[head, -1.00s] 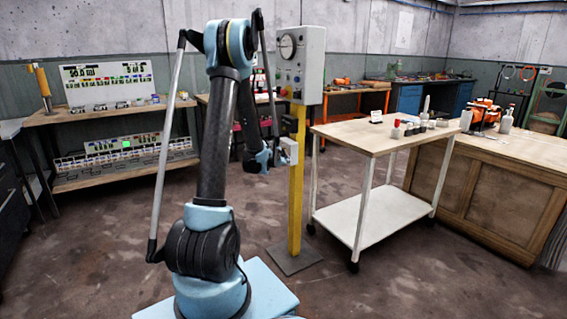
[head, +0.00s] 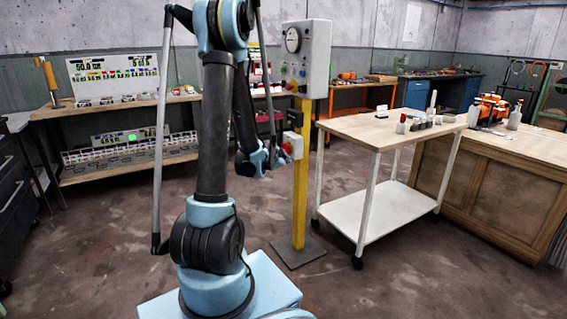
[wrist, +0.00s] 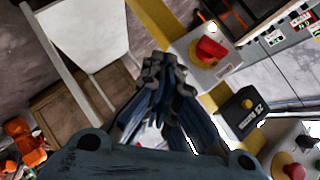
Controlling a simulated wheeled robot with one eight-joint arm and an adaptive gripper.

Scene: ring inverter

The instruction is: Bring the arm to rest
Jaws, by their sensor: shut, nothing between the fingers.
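My gripper (head: 274,156) hangs at the end of my folded arm, just left of the yellow post in the head view. In the wrist view its dark fingers (wrist: 165,75) are together with nothing between them. A light box with a red rotary knob (head: 288,149) is on the post close to the gripper; in the wrist view the red knob (wrist: 210,48) is to the right of the fingertips, apart from them. A small black labelled box (wrist: 243,112) is also on the post, above the knob box in the head view (head: 295,118).
A grey control cabinet (head: 307,62) tops the yellow post (head: 301,190). A wheeled trolley (head: 385,130) with small items stands right of it, and a wooden bench (head: 500,150) beyond. A shelf unit (head: 125,175) is at the left. The floor (head: 100,240) at front left is bare.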

